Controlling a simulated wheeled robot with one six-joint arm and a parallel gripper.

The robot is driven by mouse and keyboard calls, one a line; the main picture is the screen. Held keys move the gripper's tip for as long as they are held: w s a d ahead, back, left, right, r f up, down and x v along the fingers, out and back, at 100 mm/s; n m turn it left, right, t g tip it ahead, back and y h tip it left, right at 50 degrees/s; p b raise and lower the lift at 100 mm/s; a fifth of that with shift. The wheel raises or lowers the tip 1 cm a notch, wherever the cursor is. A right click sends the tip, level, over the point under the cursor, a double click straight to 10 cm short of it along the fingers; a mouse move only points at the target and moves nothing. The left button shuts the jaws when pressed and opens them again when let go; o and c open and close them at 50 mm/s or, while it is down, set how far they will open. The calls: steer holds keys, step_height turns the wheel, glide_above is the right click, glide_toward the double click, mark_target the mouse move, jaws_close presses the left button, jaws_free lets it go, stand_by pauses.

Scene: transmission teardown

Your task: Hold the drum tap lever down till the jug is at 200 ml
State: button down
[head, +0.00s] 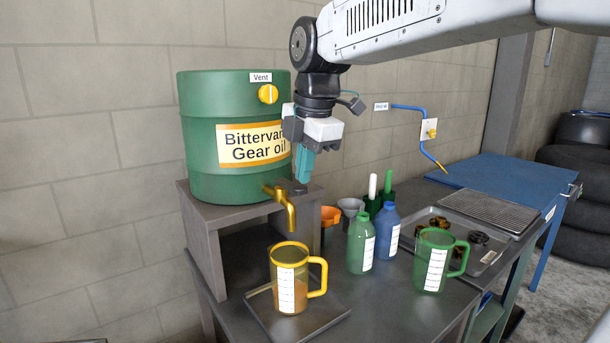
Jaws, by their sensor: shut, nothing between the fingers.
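The green drum (196,140) labelled "Bittervan… Gear oil" stands on a grey raised stand at the left. Its brass tap (283,207) points down over the yellow-rimmed jug (289,262). The jug stands upright on a metal tray (325,322) and holds some amber oil in its lower part. Its scale marks are too small to read. I cannot make out a stream between spout and jug. My gripper (303,180) is shut and empty, its teal fingers pointing down just above and right of the tap. I cannot tell whether it touches the tap lever.
A green bottle (359,245), a blue bottle (387,235) and a green jug (431,262) stand right of the yellow jug. An orange funnel (330,216) and a grey funnel (350,207) are behind. A yellow vent knob (267,94) sits high on the drum.

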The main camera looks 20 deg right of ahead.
steer(key=w+v, duration=0.2)
steer(key=v, duration=1)
steer(key=shift+a+r, duration=0.2)
steer(key=shift+r, duration=0.15)
steer(key=s+d+f+m+g, duration=0.1)
steer(key=s+d+f+m, duration=0.2)
steer(key=s+f+m, duration=1.7)
step_height(320, 180, down, 6)
steer(key=s, duration=0.2)
steer(key=shift+s+h, duration=0.3)
steer(key=shift+s, duration=0.1)
steer(key=shift+f, duration=0.15)
